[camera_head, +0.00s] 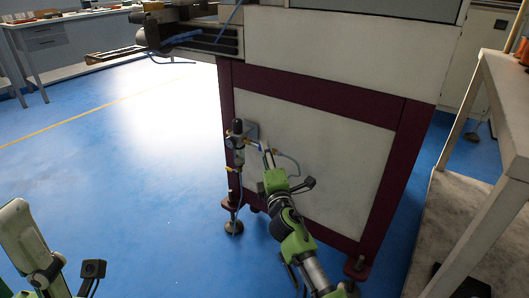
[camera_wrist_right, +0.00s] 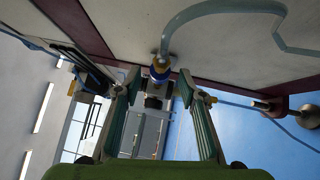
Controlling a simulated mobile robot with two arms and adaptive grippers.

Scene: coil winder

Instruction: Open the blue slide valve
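The blue slide valve (camera_wrist_right: 160,72) shows in the right wrist view as a small blue ring with brass fittings on a hose, close to the machine's side panel. My right gripper (camera_wrist_right: 159,76) has its two fingers spread on either side of the valve, with gaps visible between each fingertip and the blue ring. In the head view my right gripper (camera_head: 268,161) reaches up to the fittings on the panel, where the valve is too small and partly covered to make out clearly. My left arm enters at the lower left of the head view; its gripper fingers are not seen.
A filter-regulator unit (camera_head: 238,142) stands just left of the right gripper on the machine's cream panel (camera_head: 330,150) with a dark red frame. Thin hoses loop nearby. A workbench (camera_head: 505,115) stands at the right. The blue floor (camera_head: 110,190) at left is clear.

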